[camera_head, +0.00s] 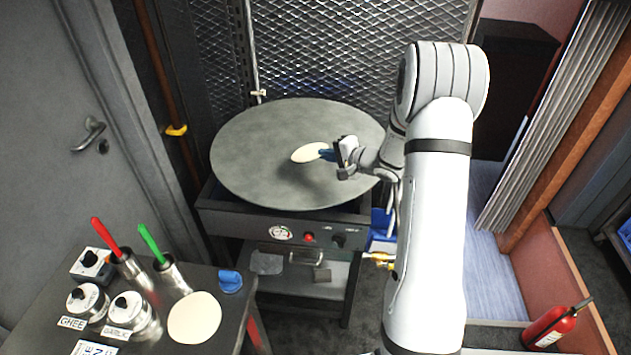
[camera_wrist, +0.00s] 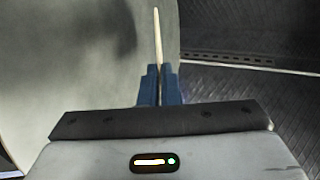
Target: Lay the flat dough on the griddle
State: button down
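The griddle (camera_head: 255,165) is a large round grey plate on a dark stand. My gripper (camera_head: 327,153) has blue fingers and is shut on the edge of a pale flat dough (camera_head: 308,152). The dough is over the right middle part of the griddle; a shadow lies below it, and its exact height is hard to tell. In the wrist view the dough (camera_wrist: 157,28) shows edge-on as a thin strip between the blue fingers of my gripper (camera_wrist: 159,82). The griddle surface (camera_wrist: 60,70) fills the left of that view.
A second pale flat dough (camera_head: 194,317) lies on the dark table at lower left, near ghee and garlic tins (camera_head: 130,315), red- and green-handled tools in metal cups, and a blue object (camera_head: 230,281). A mesh wall (camera_head: 340,50) stands behind the griddle. A fire extinguisher (camera_head: 556,325) is at lower right.

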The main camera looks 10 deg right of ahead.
notch_tip(320, 180, down, 4)
jog(key=b, duration=0.4)
jog(key=shift+a+f, duration=0.1)
jog(key=shift+f, duration=1.15)
jog(key=c, duration=2.1)
grip_release()
jog(key=shift+o, duration=1.4)
jog(key=shift+s+r, duration=0.1)
